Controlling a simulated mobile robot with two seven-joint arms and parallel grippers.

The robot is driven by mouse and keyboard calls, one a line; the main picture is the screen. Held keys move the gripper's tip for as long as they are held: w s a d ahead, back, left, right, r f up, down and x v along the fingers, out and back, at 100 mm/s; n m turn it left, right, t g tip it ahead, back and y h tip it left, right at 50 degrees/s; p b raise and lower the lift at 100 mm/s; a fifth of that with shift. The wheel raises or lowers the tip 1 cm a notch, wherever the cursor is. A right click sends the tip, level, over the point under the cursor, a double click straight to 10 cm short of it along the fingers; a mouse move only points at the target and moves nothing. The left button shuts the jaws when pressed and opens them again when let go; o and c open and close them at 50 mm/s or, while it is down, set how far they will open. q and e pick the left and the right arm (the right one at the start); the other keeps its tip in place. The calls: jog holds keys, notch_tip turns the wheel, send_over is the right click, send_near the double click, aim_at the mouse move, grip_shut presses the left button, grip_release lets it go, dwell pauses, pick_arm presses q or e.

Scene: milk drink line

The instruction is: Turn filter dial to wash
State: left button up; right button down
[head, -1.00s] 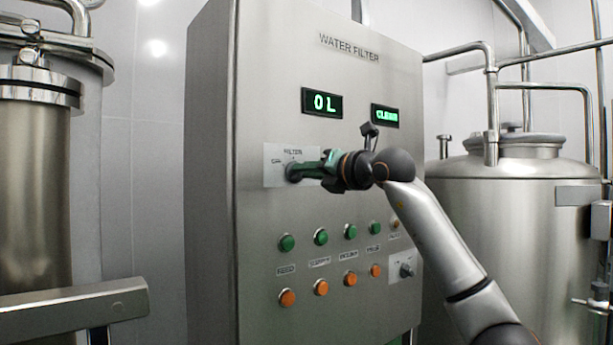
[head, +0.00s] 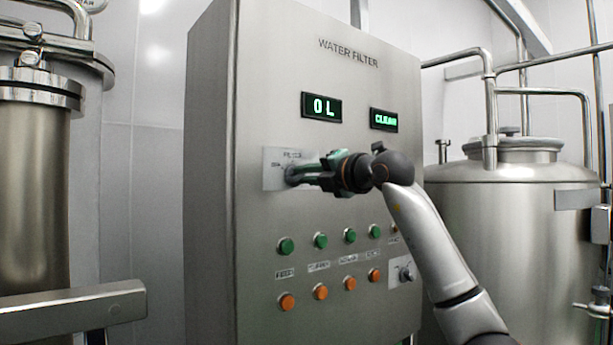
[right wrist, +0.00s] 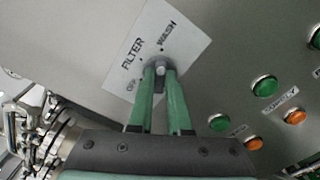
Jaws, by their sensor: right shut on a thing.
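The filter dial (right wrist: 159,66) is a small grey knob on a pale label plate (right wrist: 185,48) marked OFF, FILTER and WASH in the right wrist view. My right gripper (head: 296,174) reaches it from the right in the head view. Its two green fingers are shut on the dial, one on each side, as the right wrist view (right wrist: 160,76) shows. The fingers hide part of the knob, and I cannot tell which mark it points to. My left gripper is not in view.
The steel water filter cabinet (head: 215,250) has a 0 L display (head: 321,106) and a second display reading CLEAN (head: 384,119). Green buttons (head: 286,246) and orange buttons (head: 287,302) sit below the dial. Another knob (head: 405,273) is at lower right. A steel tank (head: 510,220) stands right.

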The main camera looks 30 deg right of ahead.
jog(key=shift+d, duration=0.1)
jog(key=c, duration=0.9)
grip_release()
jog(key=shift+o, duration=0.2)
jog(key=shift+s, duration=0.3)
pick_arm(q)
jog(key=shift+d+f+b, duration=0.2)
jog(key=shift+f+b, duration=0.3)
jog(key=shift+b, duration=0.25)
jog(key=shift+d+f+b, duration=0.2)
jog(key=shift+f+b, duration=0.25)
jog(key=shift+b, duration=0.3)
pick_arm(e)
jog(key=s, duration=1.2)
jog(key=shift+d, duration=0.45)
jog(key=shift+w, duration=0.1)
